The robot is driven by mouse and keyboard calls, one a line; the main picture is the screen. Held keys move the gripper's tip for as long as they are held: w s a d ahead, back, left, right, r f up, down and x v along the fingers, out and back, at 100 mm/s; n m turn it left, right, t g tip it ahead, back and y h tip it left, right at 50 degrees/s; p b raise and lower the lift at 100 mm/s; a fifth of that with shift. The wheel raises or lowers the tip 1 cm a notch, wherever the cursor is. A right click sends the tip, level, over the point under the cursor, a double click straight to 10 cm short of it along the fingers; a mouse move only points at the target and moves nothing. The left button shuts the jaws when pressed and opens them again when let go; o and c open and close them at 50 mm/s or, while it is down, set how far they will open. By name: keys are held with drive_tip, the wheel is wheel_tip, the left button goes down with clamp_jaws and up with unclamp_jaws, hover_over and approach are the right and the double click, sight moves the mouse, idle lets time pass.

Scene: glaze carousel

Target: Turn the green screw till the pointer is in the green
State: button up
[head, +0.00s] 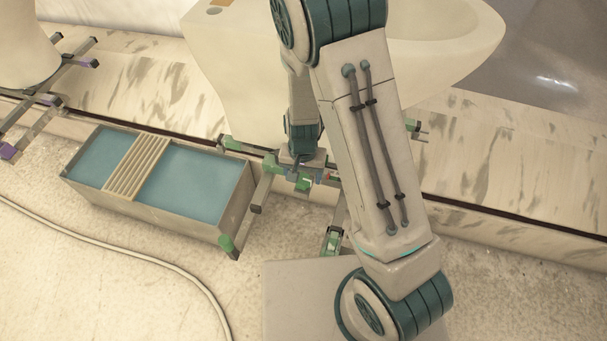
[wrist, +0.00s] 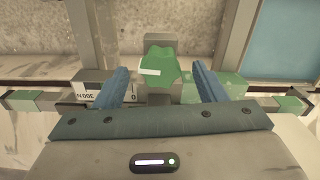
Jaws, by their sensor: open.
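The green screw (wrist: 160,62) is a lobed green knob with a white mark on its face, in the upper middle of the wrist view. In the head view the green screw (head: 304,184) shows just below my gripper (head: 306,173). In the wrist view my gripper (wrist: 160,70) is open, with one blue finger on each side of the screw and gaps between. I cannot tell if the fingertips reach past its face. A white label with dark print (wrist: 92,88) is partly hidden behind the left finger. I cannot make out the pointer or its green zone.
A trough of blue water (head: 200,178) with a ribbed board (head: 137,168) stands left of the screw. A large cream basin (head: 240,60) rises behind it. Metal frame legs (head: 263,188) with green ends stand close by. A pale hose (head: 130,250) crosses the floor.

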sight(304, 180)
wheel_tip(304, 180, up, 13)
drive_tip(key=p, duration=0.3)
drive_tip(key=shift+s+d, duration=0.1)
idle(0.4)
